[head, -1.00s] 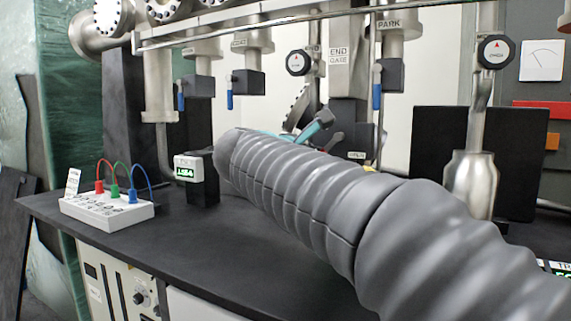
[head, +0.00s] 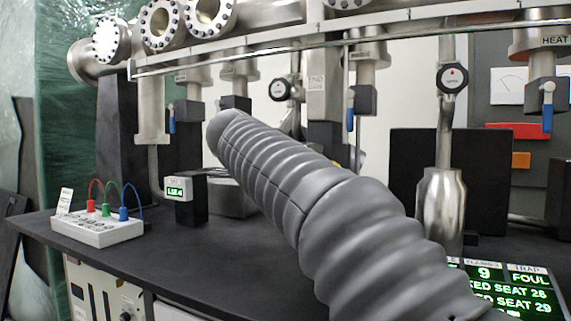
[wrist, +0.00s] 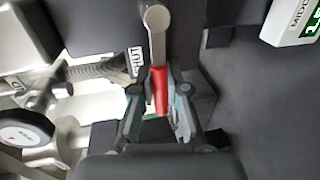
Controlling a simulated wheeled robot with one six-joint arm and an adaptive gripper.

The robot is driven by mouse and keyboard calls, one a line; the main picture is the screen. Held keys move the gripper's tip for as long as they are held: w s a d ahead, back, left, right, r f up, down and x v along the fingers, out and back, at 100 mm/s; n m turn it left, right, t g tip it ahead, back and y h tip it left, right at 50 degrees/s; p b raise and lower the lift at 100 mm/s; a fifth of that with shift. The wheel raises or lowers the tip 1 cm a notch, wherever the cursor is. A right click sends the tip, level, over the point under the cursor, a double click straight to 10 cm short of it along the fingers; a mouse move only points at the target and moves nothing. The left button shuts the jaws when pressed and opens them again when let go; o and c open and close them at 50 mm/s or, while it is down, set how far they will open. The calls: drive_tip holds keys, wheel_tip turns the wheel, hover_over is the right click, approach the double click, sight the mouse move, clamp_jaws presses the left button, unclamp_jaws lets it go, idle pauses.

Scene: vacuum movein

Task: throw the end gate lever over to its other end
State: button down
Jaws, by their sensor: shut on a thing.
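In the wrist view, the end gate lever has a bare metal shaft and a red grip (wrist: 159,80). My gripper (wrist: 160,94) is closed around the red grip, one finger on each side. A white label reading SHUT (wrist: 135,63) is just left of the lever. My grey sleeved arm hides the lever and my gripper there.
A small black readout box (head: 190,198) stands on the dark bench, with a white box with coloured cables (head: 98,228) to its left. Blue-handled valves (head: 350,108) hang above. A metal flask-shaped vessel (head: 440,210) stands right of my arm.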

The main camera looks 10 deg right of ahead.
drive_tip(key=shift+r+m, duration=0.45)
drive_tip(key=shift+m, duration=0.05)
drive_tip(key=shift+s+r, duration=0.1)
drive_tip(key=shift+r, duration=0.1)
drive_tip(key=c, duration=1.2)
unclamp_jaws()
drive_tip(key=shift+d, duration=0.1)
drive_tip(key=shift+o, duration=0.2)
drive_tip(key=shift+f, duration=0.15)
drive_tip(key=shift+f, duration=0.1)
drive_tip(key=shift+s+a, duration=0.15)
drive_tip(key=shift+a, duration=0.1)
drive_tip(key=v, duration=1.1)
drive_tip(key=shift+s, duration=0.25)
